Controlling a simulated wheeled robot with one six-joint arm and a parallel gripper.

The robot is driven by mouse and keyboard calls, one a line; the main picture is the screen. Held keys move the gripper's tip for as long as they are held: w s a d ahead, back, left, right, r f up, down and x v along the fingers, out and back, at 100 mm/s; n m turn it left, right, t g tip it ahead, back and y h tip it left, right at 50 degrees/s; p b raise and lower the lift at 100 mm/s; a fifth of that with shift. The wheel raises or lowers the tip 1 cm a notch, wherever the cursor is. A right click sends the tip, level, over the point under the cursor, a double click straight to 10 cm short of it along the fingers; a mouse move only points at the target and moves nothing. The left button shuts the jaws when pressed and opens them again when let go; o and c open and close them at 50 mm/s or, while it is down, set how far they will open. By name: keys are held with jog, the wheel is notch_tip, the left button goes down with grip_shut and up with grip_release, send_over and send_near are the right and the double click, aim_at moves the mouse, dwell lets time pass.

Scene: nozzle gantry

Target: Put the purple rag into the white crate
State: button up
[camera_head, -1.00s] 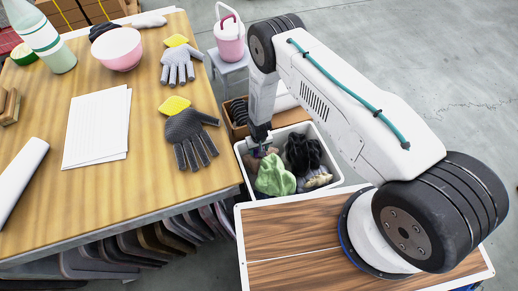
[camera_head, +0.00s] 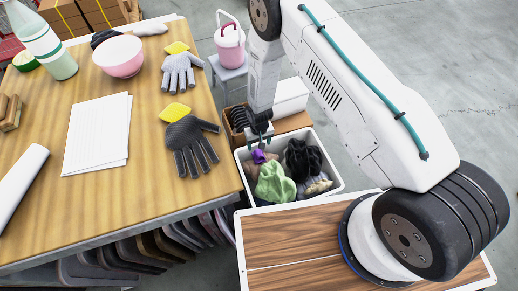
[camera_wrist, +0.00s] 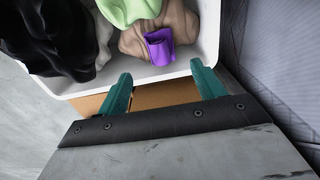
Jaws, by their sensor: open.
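The purple rag (camera_wrist: 159,46) lies in the white crate (camera_wrist: 183,71), on top of a tan cloth (camera_wrist: 186,24), near the crate wall. In the head view the purple rag (camera_head: 259,156) shows just below my gripper (camera_head: 259,136), which is above the crate (camera_head: 341,180) near its far left corner. In the wrist view the teal fingers of my gripper (camera_wrist: 162,90) are wide apart with nothing between them, and the rag is beyond their tips.
The crate also holds a green cloth (camera_head: 274,184), a black cloth (camera_head: 303,158) and the tan cloth. A wooden table (camera_head: 85,200) with gloves, paper and a bowl (camera_head: 118,53) stands to the left. A cardboard box (camera_head: 290,122) is behind the crate.

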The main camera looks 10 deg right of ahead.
jog(key=w+d+r, duration=0.1)
jog(key=w+r, duration=0.1)
jog(key=r, duration=0.8)
jog(key=w+d+r, duration=0.1)
jog(key=w+r, duration=0.2)
jog(key=r, duration=0.7)
jog(key=s+d+r+m, duration=0.1)
jog(key=s+d+r, duration=0.2)
jog(key=r, duration=0.8)
jog(key=s+d+r, duration=0.2)
jog(key=d+r, duration=0.2)
jog(key=r, duration=0.8)
jog(key=s+d+r+t, duration=0.1)
jog(key=s+d+r, duration=0.2)
jog(key=s+r, duration=0.4)
jog(key=s+d+r, duration=0.3)
jog(key=s+r, duration=0.4)
jog(key=r, duration=0.1)
jog(key=s+d+r, duration=0.1)
jog(key=s+r, duration=0.1)
jog(key=s, duration=0.6)
jog(key=s+d+r+m, duration=0.1)
jog(key=s+r, duration=0.1)
jog(key=s, duration=0.6)
jog(key=shift+s+d+r, duration=0.15)
jog(key=shift+d, duration=0.25)
